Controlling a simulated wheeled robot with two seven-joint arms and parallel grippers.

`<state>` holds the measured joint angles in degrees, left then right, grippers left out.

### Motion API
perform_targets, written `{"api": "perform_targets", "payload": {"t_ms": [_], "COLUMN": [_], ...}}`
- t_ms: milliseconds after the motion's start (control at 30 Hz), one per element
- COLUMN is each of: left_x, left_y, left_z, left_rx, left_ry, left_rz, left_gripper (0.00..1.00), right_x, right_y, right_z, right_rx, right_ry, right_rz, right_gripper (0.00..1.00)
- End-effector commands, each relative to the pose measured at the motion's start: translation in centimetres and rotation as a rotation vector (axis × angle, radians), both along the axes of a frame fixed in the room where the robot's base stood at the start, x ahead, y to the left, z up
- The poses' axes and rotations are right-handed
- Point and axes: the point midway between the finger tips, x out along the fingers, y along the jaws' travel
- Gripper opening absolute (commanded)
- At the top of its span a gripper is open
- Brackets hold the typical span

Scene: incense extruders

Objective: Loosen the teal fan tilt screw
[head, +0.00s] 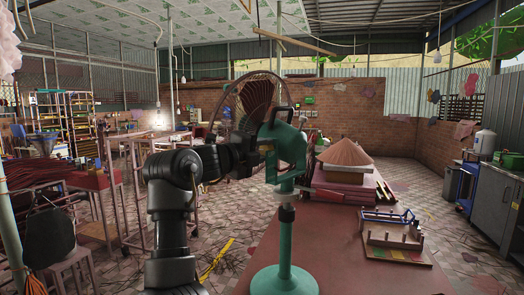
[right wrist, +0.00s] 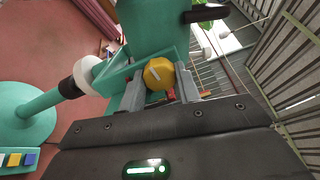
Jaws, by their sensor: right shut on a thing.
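The teal fan (head: 286,150) stands on the red table, its round base (head: 284,281) near the front and its wire cage (head: 250,105) facing left and away. My right gripper (head: 266,153) is at the fan's tilt joint, coming from the left side. In the right wrist view, the tilt screw (right wrist: 158,73) is a yellow faceted knob with a pale line across its face. The fingers of my right gripper (right wrist: 157,92) stand on either side of the knob, shut on it. The fan's teal pole and base (right wrist: 25,118) lie to the left there. My left gripper is not in view.
The red table (head: 340,255) bears a stack of boxes with a conical hat (head: 345,152) behind the fan. A small wooden rack (head: 392,232) stands at the right on a coloured board. The table between the fan base and the rack is clear.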

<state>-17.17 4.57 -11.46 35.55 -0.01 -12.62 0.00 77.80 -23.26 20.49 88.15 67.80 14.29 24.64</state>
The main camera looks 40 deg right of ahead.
Motion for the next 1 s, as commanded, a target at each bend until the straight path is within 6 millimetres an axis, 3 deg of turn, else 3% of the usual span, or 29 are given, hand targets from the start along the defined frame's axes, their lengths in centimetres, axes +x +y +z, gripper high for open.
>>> {"api": "perform_targets", "payload": {"t_ms": [533,567,700,1000], "left_x": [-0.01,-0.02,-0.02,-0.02], "left_y": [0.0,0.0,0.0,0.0], "left_z": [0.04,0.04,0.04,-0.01], "left_rx": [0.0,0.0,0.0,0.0], "left_ry": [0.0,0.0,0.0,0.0], "left_rz": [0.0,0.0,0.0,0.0], "left_gripper": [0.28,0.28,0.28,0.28], "right_x": [-0.04,-0.03,-0.03,-0.03], "right_y": [-0.04,-0.04,-0.03,0.05], "right_z": [-0.05,-0.06,-0.05,-0.04], "right_rx": [-0.003,-0.003,-0.004,-0.004], "right_ry": [0.025,0.025,0.024,0.024], "right_rz": [-0.002,-0.002,-0.001,-0.001], "right_gripper": [0.1,0.34,0.52,0.55]}}
